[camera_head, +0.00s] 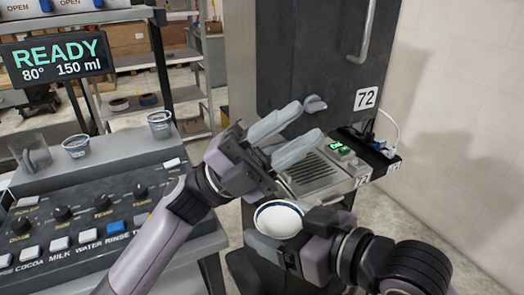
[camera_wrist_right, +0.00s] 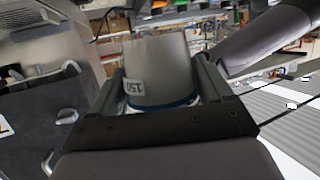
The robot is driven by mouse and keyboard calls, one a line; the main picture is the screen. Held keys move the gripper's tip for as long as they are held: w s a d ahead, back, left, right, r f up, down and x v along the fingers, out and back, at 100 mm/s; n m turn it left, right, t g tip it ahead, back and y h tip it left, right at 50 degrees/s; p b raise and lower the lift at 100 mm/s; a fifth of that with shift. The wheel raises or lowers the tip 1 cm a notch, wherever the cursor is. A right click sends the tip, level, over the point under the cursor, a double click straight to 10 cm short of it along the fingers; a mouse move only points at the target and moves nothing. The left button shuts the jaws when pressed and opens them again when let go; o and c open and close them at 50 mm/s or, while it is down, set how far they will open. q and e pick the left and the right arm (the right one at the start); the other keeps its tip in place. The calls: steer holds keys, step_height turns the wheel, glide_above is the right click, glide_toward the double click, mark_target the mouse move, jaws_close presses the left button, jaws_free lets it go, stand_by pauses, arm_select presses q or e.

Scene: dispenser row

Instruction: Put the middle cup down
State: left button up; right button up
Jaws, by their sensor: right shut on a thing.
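A cup (camera_head: 279,220) with a white inside and a blue rim is held in my right gripper (camera_head: 268,240), in front of the dark cabinet. In the right wrist view the same cup (camera_wrist_right: 158,62) sits between the two fingers, its "150" label upside down in the picture. My left gripper (camera_head: 303,128) reaches in from the left, above the held cup. Its two pale fingers are apart, with nothing visible between them. Two other cups stand on the grey dispenser ledge: one cup (camera_head: 76,147) at left and one cup (camera_head: 160,122) at its right end.
The dispenser panel (camera_head: 75,228) with knobs and buttons fills the lower left, below a "READY 80° 150 ml" display (camera_head: 60,58). A bare wall (camera_head: 465,110) is at right.

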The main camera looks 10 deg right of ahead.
arm_select(q)
steer(key=s+d+r+m+g+y, duration=0.3)
steer(key=s+d+m+g+y, duration=0.1)
steer(key=m+g+y, duration=0.25)
steer(key=m+t+y, duration=0.2)
steer(key=t+y, duration=0.8)
steer(key=y, duration=0.8)
glide_toward(268, 225)
steer(key=f, duration=0.8)
steer(key=shift+s+d+f, duration=0.2)
steer(key=shift+s+d, duration=0.15)
steer(key=shift+s, duration=0.05)
steer(key=shift+c, duration=0.3)
